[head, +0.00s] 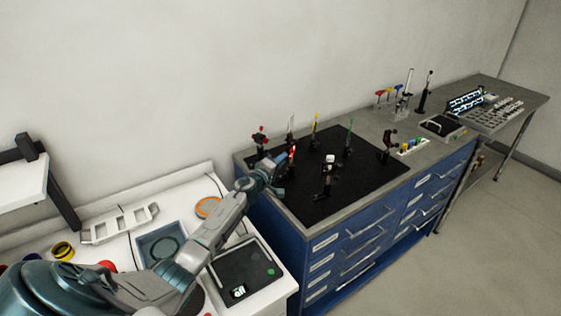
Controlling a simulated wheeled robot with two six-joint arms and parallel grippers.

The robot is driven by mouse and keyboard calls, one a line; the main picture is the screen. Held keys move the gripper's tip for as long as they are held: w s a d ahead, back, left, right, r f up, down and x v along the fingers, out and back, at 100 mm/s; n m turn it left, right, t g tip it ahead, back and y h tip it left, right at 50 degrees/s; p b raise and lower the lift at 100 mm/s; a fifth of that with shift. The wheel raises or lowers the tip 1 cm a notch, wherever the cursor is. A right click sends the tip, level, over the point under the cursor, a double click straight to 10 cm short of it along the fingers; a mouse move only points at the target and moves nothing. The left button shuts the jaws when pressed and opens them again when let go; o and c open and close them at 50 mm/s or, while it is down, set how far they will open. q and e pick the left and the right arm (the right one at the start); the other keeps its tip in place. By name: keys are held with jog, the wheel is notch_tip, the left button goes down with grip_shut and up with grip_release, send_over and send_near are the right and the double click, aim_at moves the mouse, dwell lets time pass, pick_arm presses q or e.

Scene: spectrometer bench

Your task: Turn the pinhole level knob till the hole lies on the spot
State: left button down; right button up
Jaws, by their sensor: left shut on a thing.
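My left arm reaches in from the lower left, and its gripper (277,174) is at the left part of the black optical breadboard (308,203). The gripper is shut on a small part beside a red-tipped post mount (292,153), by its place the pinhole level knob. The fingers hide the knob, and the hole and the spot are too small to make out. Other posts stand upright on the board: one with a red top (260,138), one yellow (314,128), one green (349,138), and a dark mount with a white top (328,172). My right gripper is not in view.
The board lies on a blue drawer cabinet (345,240). A dark mount (388,143) and a white tray with coloured pieces (412,147) stand to its right. A white bench (190,187) with trays is at the left. The board's front right area is clear.

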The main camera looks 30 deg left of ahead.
pick_arm(q)
jog(key=shift+r+n, duration=0.1)
jog(key=shift+n, duration=1.1)
jog(key=c, duration=1.6)
grip_release()
jog(key=shift+w, duration=0.1)
jog(key=shift+o, duration=1.2)
jog(key=shift+w, duration=0.1)
